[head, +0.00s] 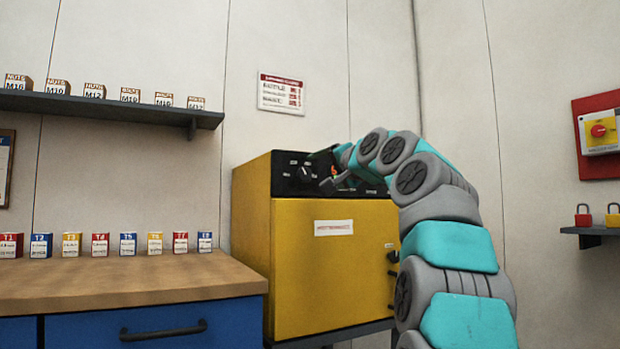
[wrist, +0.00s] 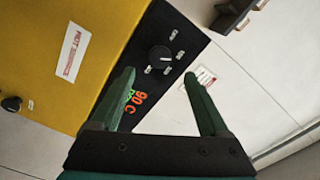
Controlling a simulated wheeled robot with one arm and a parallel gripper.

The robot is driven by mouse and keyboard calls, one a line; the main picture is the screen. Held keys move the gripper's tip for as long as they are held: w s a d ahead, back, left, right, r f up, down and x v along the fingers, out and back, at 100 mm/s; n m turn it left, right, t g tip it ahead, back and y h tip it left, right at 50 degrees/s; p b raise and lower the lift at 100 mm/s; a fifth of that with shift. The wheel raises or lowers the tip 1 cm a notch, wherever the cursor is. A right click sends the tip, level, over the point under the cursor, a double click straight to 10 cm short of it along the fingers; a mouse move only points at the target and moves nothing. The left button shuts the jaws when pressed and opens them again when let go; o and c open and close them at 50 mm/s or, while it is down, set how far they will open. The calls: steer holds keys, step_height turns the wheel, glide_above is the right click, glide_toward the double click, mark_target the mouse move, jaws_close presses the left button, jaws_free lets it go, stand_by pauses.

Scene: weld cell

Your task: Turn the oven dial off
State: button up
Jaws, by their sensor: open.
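The oven (head: 335,260) is a yellow box with a black control panel along its top. Its round black dial (head: 306,173) sits at the panel's left part, with small white marks around it. The dial also shows in the wrist view (wrist: 159,58), near the top middle. My gripper (wrist: 159,74) is open and empty, its two green fingers spread to either side below the dial in that view. I see no contact with the dial. Which mark the dial points to is too small to tell.
A wooden-topped blue bench (head: 130,283) with several labelled blocks stands left of the oven. A shelf (head: 110,108) with small boxes is above it. A red panel with a yellow-and-red switch (head: 600,131) and a padlock shelf (head: 590,231) are at the right.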

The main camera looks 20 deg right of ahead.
mark_target(306, 175)
steer(key=shift+w+a+p, duration=0.15)
steer(key=shift+w+p, duration=1.25)
steer(key=shift+w, duration=2.3)
steer(key=shift+f, duration=0.1)
jaws_close()
